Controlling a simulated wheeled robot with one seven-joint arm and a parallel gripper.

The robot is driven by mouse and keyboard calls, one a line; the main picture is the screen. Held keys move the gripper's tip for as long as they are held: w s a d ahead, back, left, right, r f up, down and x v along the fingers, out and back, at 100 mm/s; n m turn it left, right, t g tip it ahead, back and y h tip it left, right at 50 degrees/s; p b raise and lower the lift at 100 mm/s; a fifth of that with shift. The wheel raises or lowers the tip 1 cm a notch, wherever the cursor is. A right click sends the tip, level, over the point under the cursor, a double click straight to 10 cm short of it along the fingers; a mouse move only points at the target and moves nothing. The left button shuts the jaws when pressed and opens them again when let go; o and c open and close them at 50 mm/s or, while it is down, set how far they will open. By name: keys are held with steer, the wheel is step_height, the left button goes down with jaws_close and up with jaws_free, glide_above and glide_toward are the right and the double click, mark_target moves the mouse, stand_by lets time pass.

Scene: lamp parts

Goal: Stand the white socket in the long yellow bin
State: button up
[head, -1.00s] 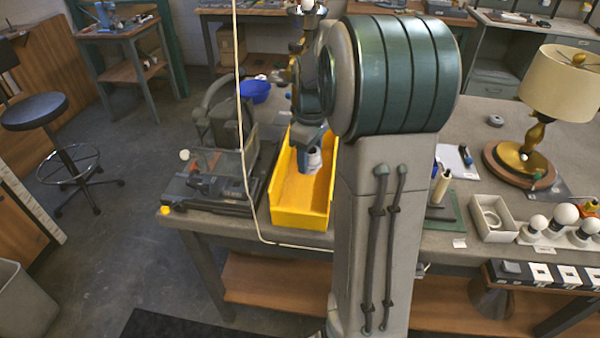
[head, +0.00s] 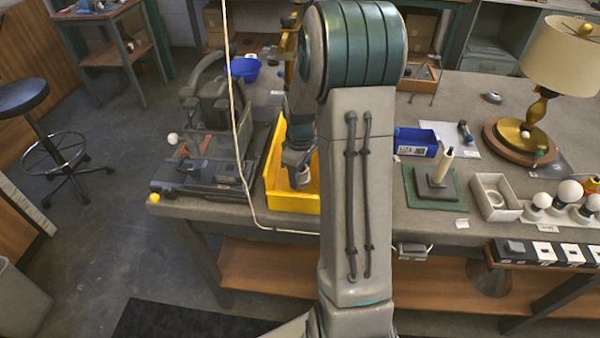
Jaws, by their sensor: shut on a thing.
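The long yellow bin (head: 292,203) stands at the front edge of the workbench, left of my arm. My gripper (head: 298,163) points down inside the bin's outline, near its front end. It is shut on the white socket (head: 301,180), which shows as a small pale piece below the fingers. The socket looks roughly upright. I cannot tell whether it touches the bin floor. My arm hides the right side of the bin.
A dark grey machine (head: 212,130) stands close left of the bin, with a pale cord (head: 236,110) hanging in front. A blue bin (head: 415,142), a green mat with a post (head: 437,180), a white box (head: 494,200) and a lamp (head: 545,90) stand right of my arm.

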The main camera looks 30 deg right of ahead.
steer(key=shift+f, duration=0.3)
steer(key=shift+f, duration=0.2)
steer(key=o, duration=1.1)
steer(key=shift+r, duration=0.15)
step_height(320, 180, up, 12)
steer(key=s+a+r+m+t, duration=0.1)
steer(key=s+a+m, duration=0.1)
steer(key=s+a, duration=0.2)
steer(key=s+a+r+m+t, duration=0.1)
steer(key=s+a+m, duration=0.1)
steer(key=s+a, duration=0.3)
steer(key=s+a+r+m+t, duration=0.1)
steer(key=s+a+m, duration=0.2)
steer(key=s, duration=0.7)
steer(key=shift+a+r, duration=0.2)
steer(key=shift+a, duration=0.25)
steer(key=shift+a+r, duration=0.2)
steer(key=shift+a, duration=0.25)
